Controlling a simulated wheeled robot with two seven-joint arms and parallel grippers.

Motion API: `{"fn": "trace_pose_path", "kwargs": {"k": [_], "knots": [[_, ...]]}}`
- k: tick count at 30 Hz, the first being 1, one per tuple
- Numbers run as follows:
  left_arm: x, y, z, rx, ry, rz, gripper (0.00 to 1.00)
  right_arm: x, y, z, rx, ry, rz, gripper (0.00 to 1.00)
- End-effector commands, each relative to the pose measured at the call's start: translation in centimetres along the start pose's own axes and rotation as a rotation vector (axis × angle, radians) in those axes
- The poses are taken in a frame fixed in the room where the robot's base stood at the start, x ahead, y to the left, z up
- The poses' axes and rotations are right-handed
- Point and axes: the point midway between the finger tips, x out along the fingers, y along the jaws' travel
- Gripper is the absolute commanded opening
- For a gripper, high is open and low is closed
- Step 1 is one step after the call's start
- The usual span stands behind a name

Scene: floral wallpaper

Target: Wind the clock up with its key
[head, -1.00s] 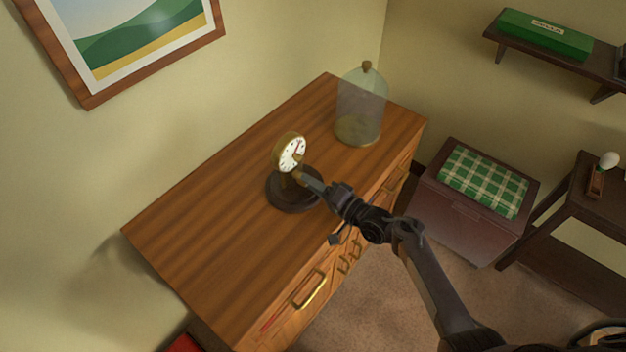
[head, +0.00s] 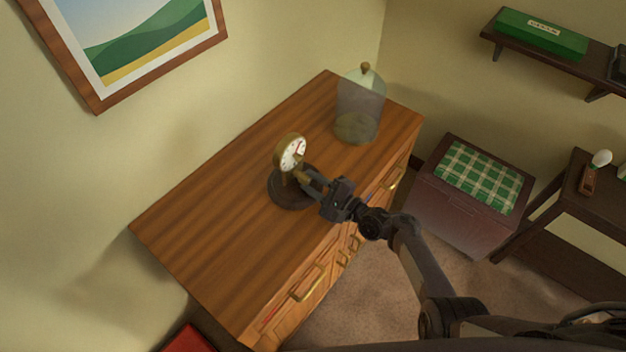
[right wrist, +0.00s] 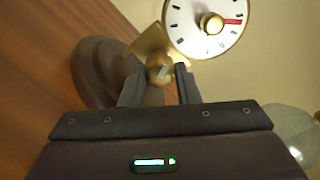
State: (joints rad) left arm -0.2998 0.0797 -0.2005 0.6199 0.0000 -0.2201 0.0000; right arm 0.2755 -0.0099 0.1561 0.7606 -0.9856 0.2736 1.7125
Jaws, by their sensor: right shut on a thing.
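The clock (head: 292,153) has a white dial, a red hand and a brass rim. It stands upright on a dark round base (head: 284,197) on the wooden dresser. In the right wrist view its dial (right wrist: 190,22) shows at the top. My right gripper (head: 306,181) is at the clock's front, just below the dial. It is shut on a small brass piece, which looks like the key (right wrist: 160,68), between the fingertips in the right wrist view. The fingers hide part of it, and I cannot tell how deep it sits. My left gripper is not in view.
A glass dome (head: 360,105) with a knob stands at the dresser's back right. The dresser top (head: 205,220) is clear to the left of the clock. A chest with a green checked cushion (head: 478,176) and a dark side table (head: 572,225) stand to the right.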

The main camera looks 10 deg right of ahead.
Motion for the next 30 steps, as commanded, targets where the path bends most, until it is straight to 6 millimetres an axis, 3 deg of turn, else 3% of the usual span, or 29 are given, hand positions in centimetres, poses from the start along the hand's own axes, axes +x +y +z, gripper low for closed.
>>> {"fn": "trace_pose_path", "kwargs": {"k": [12,30], "knots": [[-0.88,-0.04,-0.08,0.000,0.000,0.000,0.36,0.01,-0.01,0.01,0.263,0.001,0.000,0.06],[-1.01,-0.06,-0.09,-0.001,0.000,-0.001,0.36,-0.04,0.14,-0.06,0.334,0.002,0.001,0.06]]}}
